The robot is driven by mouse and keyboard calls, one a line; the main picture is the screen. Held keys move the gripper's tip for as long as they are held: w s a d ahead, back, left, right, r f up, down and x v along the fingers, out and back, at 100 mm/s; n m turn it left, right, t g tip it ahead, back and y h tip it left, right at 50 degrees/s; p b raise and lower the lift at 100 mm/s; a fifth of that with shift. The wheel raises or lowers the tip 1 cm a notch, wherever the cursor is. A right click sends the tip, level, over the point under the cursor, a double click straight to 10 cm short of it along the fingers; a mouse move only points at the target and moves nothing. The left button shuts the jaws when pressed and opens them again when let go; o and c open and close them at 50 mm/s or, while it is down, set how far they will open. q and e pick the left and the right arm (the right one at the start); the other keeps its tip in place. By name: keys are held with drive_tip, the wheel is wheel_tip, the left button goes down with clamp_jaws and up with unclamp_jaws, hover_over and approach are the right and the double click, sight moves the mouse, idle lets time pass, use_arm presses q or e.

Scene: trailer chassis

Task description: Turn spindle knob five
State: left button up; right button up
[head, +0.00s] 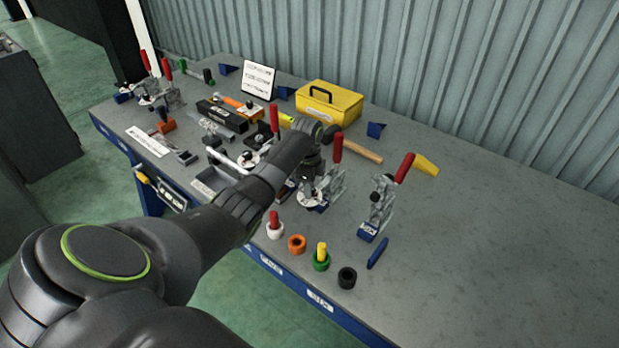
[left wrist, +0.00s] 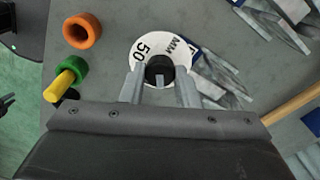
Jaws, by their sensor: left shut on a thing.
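A black spindle knob (left wrist: 160,68) stands at the centre of a white dial (left wrist: 140,47) marked 50 and MM in the left wrist view. My left gripper (left wrist: 160,82) is shut on this knob, a finger on each side. In the head view my left gripper (head: 311,168) is partly hidden at a toggle clamp (head: 333,184) with a red handle, its white dial (head: 312,203) showing below. Another red-handled clamp (head: 382,204) on a blue base stands to the right. I cannot read any number marking knob five.
Orange (head: 297,243), green (head: 321,259) and black (head: 347,277) rings stand near the front edge. A blue marker-like piece (head: 377,252) lies beside them. A hammer (head: 358,149) and yellow toolbox (head: 329,103) lie behind. The bench's right side is clear.

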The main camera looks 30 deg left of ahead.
use_arm(q)
drive_tip(key=n+p, duration=0.4)
drive_tip(key=n, duration=0.1)
drive_tip(key=shift+r+n, duration=0.2)
drive_tip(key=shift+n, duration=0.1)
drive_tip(key=n+p, duration=0.1)
drive_tip(key=n, duration=0.1)
drive_tip(key=shift+n, duration=0.3)
drive_tip(key=shift+f+n+p, duration=0.15)
drive_tip(key=shift+n+p, duration=0.55)
drive_tip(key=shift+n, duration=0.7)
drive_tip(key=o, duration=1)
drive_tip(key=shift+r, duration=0.35)
drive_tip(key=r, duration=0.5)
drive_tip(key=r+b, duration=0.1)
drive_tip(key=r, duration=0.5)
drive_tip(key=s+r+b, duration=0.1)
drive_tip(key=r, duration=0.4)
drive_tip(key=shift+a+r, duration=0.3)
drive_tip(key=shift+r, duration=0.05)
